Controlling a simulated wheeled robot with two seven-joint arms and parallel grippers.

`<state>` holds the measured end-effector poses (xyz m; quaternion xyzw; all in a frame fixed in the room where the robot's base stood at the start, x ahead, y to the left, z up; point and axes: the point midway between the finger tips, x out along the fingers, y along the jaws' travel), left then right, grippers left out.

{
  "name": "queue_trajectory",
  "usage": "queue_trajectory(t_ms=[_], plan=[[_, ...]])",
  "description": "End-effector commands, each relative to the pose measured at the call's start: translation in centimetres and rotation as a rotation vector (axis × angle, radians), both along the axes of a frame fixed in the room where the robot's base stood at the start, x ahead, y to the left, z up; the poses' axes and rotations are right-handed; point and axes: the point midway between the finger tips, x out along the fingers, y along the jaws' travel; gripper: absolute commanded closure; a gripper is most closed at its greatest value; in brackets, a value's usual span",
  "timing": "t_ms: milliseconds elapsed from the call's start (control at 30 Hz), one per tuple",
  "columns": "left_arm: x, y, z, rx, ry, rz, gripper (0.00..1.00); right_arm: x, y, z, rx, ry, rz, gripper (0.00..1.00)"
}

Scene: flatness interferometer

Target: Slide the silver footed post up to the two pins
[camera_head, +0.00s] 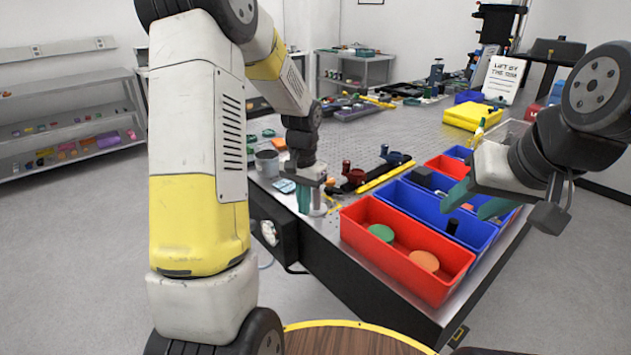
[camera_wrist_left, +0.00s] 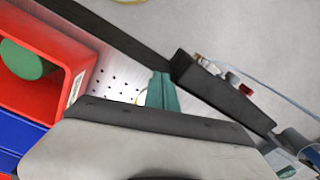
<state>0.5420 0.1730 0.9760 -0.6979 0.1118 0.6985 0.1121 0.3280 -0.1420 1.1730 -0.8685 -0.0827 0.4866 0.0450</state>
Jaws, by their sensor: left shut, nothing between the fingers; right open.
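My left gripper (camera_head: 304,198) is shut with its teal fingers pointing down at the near left corner of the perforated table. A pale silvery upright piece (camera_head: 318,206), apparently the silver footed post, stands right beside the fingers, partly hidden by them; I cannot tell whether they touch. Small yellow marks (camera_head: 333,204) show just right of it; I cannot make out the two pins. In the left wrist view the shut fingers (camera_wrist_left: 161,92) are over the perforated top, and the post is not clearly visible. My right gripper (camera_head: 476,203) is open and empty above the blue bins.
A red bin (camera_head: 405,262) with green and orange discs and a blue bin (camera_head: 462,233) line the front edge. A grey cup (camera_head: 267,164) stands left of my left gripper. A yellow bar (camera_head: 384,177) and dark red-knobbed parts lie behind.

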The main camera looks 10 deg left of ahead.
Motion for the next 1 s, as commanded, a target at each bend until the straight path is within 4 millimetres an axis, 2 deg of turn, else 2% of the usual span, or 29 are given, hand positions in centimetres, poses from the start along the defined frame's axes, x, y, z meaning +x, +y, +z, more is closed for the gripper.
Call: queue_trajectory(t_ms=[33, 100, 200, 333, 833, 1000], plan=[[-0.1, 0.0, -1.2, -0.001, 0.004, 0.000, 1.00, 0.0, 0.0, 0.0, 0.000, 0.000, 0.000, 0.53], [0.5, -0.2, -2.0, -0.001, 0.000, 0.000, 1.00, 0.0, 0.0, 0.0, 0.000, 0.000, 0.000, 0.53], [2.1, -0.7, -1.8, -0.001, -0.002, 0.000, 1.00, 0.0, 0.0, 0.0, 0.000, 0.000, 0.000, 0.53], [3.3, -1.1, -1.7, 0.000, -0.001, 0.001, 1.00, 0.0, 0.0, 0.0, 0.000, 0.000, 0.000, 0.53], [3.9, -1.3, -1.6, 0.000, -0.001, 0.001, 1.00, 0.0, 0.0, 0.0, 0.000, 0.000, 0.000, 0.53], [5.0, -1.7, -1.7, 0.000, -0.001, 0.000, 1.00, 0.0, 0.0, 0.0, 0.000, 0.000, 0.000, 0.53]])
